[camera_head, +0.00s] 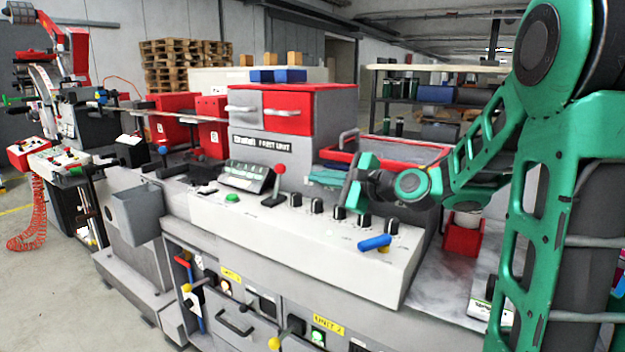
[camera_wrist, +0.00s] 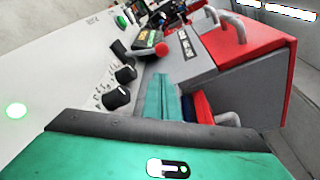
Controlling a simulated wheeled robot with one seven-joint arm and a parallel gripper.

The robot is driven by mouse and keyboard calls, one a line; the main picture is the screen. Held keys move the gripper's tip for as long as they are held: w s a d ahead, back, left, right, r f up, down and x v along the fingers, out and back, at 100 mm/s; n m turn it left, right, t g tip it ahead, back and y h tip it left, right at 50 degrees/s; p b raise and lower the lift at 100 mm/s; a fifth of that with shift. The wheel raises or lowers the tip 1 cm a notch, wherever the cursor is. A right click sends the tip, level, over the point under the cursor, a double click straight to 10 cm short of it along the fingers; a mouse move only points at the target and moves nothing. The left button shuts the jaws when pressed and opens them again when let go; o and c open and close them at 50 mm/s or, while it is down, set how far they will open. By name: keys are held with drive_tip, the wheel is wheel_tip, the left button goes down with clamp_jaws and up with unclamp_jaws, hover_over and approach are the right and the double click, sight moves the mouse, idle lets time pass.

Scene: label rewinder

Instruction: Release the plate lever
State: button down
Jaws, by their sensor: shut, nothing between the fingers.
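I cannot tell which control is the plate lever. A lever with a red ball knob (camera_head: 280,170) stands upright on the white sloping panel (camera_head: 230,215); the knob also shows in the wrist view (camera_wrist: 161,48), beyond the fingertips. A lever with a blue handle (camera_head: 375,242) lies tilted low at the panel's right end, below my gripper. My green gripper (camera_head: 318,177) hovers above the rear of the panel, its fingers pointing left. In the wrist view its teal fingers (camera_wrist: 163,79) lie together, empty and apart from both levers.
Several black knobs (camera_head: 339,212) line the panel, with a green button (camera_head: 233,198) further left. Red and grey drawers (camera_head: 290,112) rise behind. A red-rimmed tray (camera_head: 408,150) lies behind my gripper. A red box (camera_head: 462,238) stands right of the panel.

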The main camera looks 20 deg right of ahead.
sight(278, 182)
drive_tip(key=x, duration=0.8)
drive_tip(key=shift+w+a, duration=0.2)
drive_tip(key=shift+a+r, duration=0.1)
